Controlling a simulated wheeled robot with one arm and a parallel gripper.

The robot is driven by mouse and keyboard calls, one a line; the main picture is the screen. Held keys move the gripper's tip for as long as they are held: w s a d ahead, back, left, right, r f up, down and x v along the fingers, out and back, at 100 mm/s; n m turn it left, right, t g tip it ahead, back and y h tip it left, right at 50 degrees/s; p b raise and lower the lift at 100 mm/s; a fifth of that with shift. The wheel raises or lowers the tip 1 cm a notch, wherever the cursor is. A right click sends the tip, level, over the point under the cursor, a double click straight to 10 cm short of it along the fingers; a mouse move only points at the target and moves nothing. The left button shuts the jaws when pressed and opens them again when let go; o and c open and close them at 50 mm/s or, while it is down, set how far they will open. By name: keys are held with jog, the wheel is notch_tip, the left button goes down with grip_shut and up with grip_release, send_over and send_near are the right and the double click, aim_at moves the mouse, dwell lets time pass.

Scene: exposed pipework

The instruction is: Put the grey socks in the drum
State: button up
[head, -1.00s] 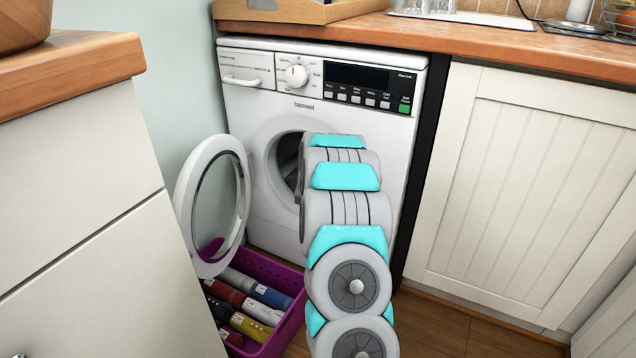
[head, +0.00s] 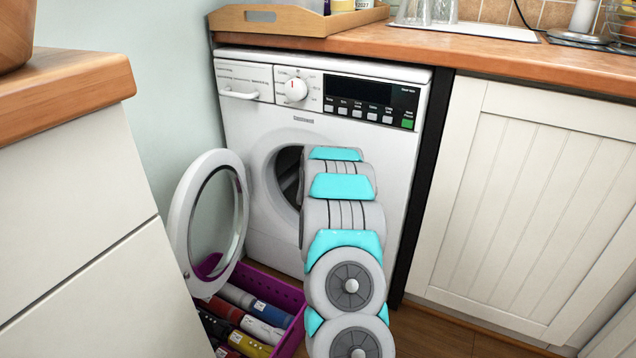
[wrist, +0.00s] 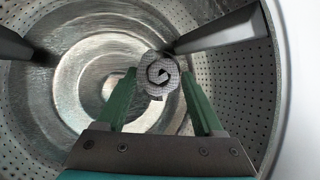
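The grey socks (wrist: 158,77), rolled up, sit between the two green fingertips of my gripper (wrist: 160,80) in the wrist view. Both fingers look pressed to the sides of the roll. My gripper and the socks are inside the metal drum (wrist: 60,80), whose perforated wall surrounds them. In the head view my arm reaches through the round opening of the white washing machine (head: 270,222), hiding the gripper and socks. Part of the dark drum (head: 288,172) shows left of my arm.
The round door (head: 178,222) stands open to the left. Below it a purple basket (head: 262,281) holds several rolled socks in other colours. A white drawer unit (head: 80,215) stands close on the left, and a white cupboard (head: 520,200) on the right.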

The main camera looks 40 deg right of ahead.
jog(key=o, duration=0.4)
jog(key=shift+o, duration=0.2)
jog(key=v, duration=0.8)
dwell(0.8)
